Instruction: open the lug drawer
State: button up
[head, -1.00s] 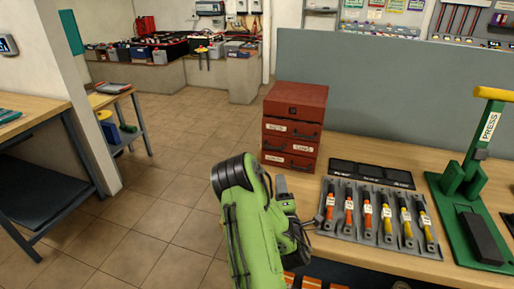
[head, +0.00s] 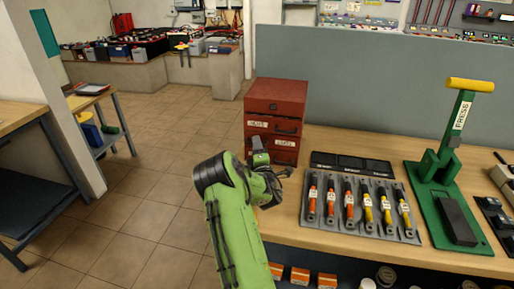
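A red drawer cabinet (head: 276,95) stands at the left end of the wooden workbench. Its front shows stacked drawers with dark handles and white labels. One label (head: 257,124) is at the left of an upper drawer, and another (head: 284,142) is at the right of the drawer below. The print is too small to read surely, so I cannot tell which is the lug drawer. All visible drawers look closed. My gripper (head: 259,148) is in front of the lower cabinet and hides its lower left. I cannot tell whether it touches, or whether its fingers are open.
On the bench (head: 320,232), right of my gripper, a grey tray (head: 312,220) holds several orange and yellow tools. A black three-part panel (head: 352,165) lies behind it. A green press (head: 440,185) stands farther right. A grey partition (head: 370,85) backs the bench. Floor at left is clear.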

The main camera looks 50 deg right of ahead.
grip_shut()
dwell(1.3)
